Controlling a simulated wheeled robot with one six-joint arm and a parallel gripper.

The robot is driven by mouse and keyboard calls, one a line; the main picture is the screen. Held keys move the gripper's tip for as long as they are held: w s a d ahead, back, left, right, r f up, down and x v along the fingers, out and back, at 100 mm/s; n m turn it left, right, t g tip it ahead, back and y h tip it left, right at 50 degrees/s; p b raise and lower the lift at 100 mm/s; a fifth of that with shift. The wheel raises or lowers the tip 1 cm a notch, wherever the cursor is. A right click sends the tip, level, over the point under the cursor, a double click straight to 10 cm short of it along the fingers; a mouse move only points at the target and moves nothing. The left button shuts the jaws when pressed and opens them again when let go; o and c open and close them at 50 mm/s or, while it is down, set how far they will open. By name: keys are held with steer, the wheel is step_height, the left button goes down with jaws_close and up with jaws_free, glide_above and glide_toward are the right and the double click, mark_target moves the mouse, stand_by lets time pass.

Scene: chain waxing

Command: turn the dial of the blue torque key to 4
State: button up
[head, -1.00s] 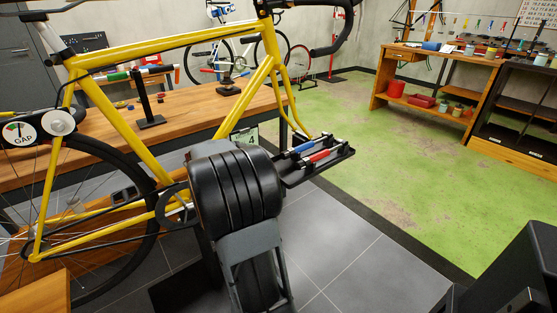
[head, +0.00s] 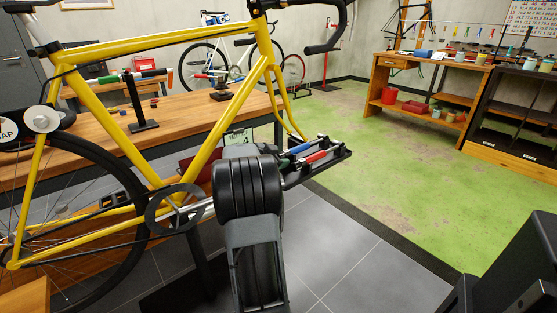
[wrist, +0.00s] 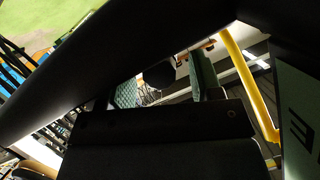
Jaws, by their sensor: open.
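The blue-handled tool (head: 299,149), which looks like the blue torque key, lies in a black tray (head: 334,164) right of the yellow bike's front fork. Its dial is too small to read. A red-handled tool (head: 316,157) lies beside it. My arm stands in front of the tray's left end, and my gripper is hidden behind it in the head view. In the wrist view the two fingers of my gripper (wrist: 165,86) are apart with no tool seen between them. A blue patch (wrist: 12,76) shows at the left edge there, too cropped to identify.
The yellow bike frame (head: 150,43) and its black wheel fill the left, close to my arm. Behind it is a wooden bench (head: 105,125) with a tool stand (head: 140,112). The green floor (head: 385,150) to the right is clear.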

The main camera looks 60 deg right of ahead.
steer(key=shift+d, duration=0.1)
steer(key=c, duration=0.9)
steer(key=r+p, duration=0.1)
steer(key=p, duration=0.3)
steer(key=shift+n+p, duration=0.3)
steer(key=shift+c, duration=0.2)
steer(key=g+p, duration=0.1)
steer(key=p, duration=0.3)
steer(key=shift+f+n+p, duration=0.1)
steer(key=shift+n+p, duration=0.2)
steer(key=shift+n, duration=0.1)
steer(key=shift+f+n+p, duration=0.25)
steer(key=shift+n+p, duration=0.05)
steer(key=shift+p, duration=0.8)
steer(key=shift+f, duration=0.2)
steer(key=o, duration=0.9)
steer(key=shift+o, duration=0.2)
